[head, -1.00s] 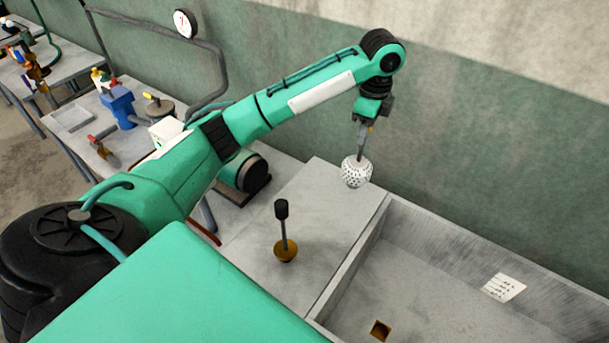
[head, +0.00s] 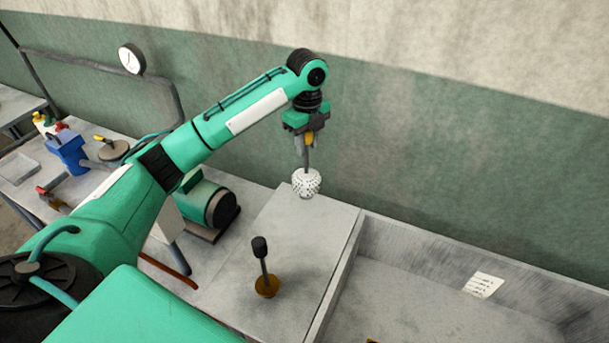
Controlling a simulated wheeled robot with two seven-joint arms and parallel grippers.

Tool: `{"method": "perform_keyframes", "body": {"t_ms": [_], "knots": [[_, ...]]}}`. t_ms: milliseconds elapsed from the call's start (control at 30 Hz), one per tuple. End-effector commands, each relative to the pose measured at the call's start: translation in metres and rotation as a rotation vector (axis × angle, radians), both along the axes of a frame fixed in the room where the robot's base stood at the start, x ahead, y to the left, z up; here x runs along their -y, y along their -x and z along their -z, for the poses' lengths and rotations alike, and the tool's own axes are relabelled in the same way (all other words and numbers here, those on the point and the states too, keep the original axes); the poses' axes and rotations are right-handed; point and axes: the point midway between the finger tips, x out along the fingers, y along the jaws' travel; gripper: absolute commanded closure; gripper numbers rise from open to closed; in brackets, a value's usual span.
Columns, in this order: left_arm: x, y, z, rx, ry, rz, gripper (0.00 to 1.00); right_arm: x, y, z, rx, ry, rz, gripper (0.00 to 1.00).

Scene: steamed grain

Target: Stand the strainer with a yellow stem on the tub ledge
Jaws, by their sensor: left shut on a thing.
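The strainer (head: 306,183) is a white, perforated round head on a thin grey stem with a yellow part near its top. My left gripper (head: 306,141) is shut on the stem and points down, with the head hanging below. The strainer looks nearly upright over the back edge of the tub ledge (head: 315,235), a flat grey slab left of the tub (head: 420,295). I cannot tell whether its head touches the ledge. The gripper hides part of the stem. My right gripper is not in view.
A tool with a black handle and round brass base (head: 266,286) stands on the ledge nearer to me. The wall (head: 420,150) rises close behind. A green motor (head: 210,204) is left of the ledge. A paper label (head: 484,285) is on the tub.

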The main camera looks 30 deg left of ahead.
Motion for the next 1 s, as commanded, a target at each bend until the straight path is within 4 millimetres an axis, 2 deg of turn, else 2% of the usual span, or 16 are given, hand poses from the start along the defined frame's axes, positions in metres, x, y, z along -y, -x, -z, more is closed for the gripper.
{"method": "perform_keyframes", "body": {"t_ms": [33, 200, 300, 467, 733, 1000], "knots": [[-0.001, 0.001, 0.009, -0.005, -0.001, -0.002, 1.00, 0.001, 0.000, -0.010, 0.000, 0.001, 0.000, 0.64], [0.000, 0.001, 0.049, -0.003, 0.000, -0.001, 1.00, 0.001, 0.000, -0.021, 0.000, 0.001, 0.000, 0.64], [0.000, 0.000, 0.063, 0.000, 0.001, -0.002, 1.00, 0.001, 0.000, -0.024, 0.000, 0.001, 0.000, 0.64], [0.000, 0.000, 0.076, 0.001, 0.001, -0.001, 1.00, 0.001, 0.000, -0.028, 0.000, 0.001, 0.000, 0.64], [-0.001, 0.000, 0.112, 0.000, 0.000, -0.002, 1.00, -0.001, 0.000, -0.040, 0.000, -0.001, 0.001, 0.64], [0.000, 0.000, 0.115, 0.003, 0.000, -0.001, 1.00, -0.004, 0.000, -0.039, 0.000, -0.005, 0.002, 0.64]]}}
